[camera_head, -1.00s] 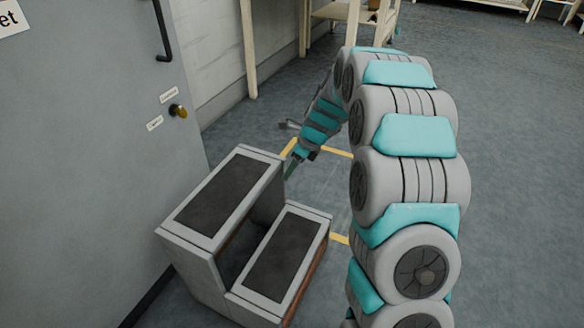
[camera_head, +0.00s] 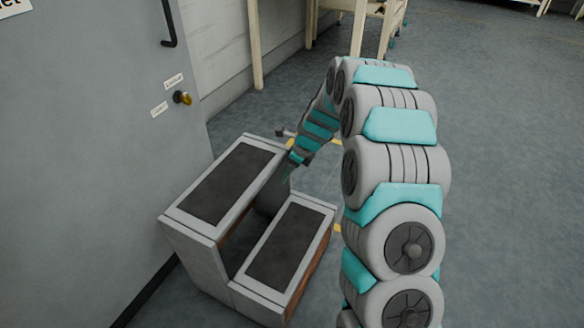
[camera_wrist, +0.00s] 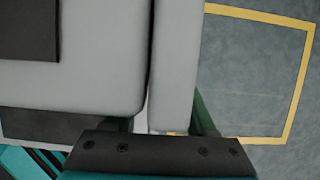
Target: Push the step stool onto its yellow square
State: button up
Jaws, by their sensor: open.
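The grey two-step stool (camera_head: 198,238) with dark treads stands upright beside the grey door. Its panels fill the left and middle of the wrist view (camera_wrist: 175,60). The yellow square (camera_wrist: 297,90) is an outline on the floor, seen to the right of the stool in the wrist view. In the head view only short bits of it (camera_head: 328,144) show behind my arm. My gripper (camera_head: 283,176) points down at the stool's far side, by the top step. In the wrist view my gripper (camera_wrist: 162,120) is open, a green finger either side of a pale panel. Contact is unclear.
The door (camera_head: 90,150) with a brass knob (camera_head: 182,97) is close on the stool's left. A pale wooden table (camera_head: 360,20) stands at the back by the wall. Open grey floor (camera_head: 500,150) lies to the right.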

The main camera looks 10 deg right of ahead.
jog(key=shift+c, duration=0.2)
grip_shut()
dwell(0.3)
dwell(1.0)
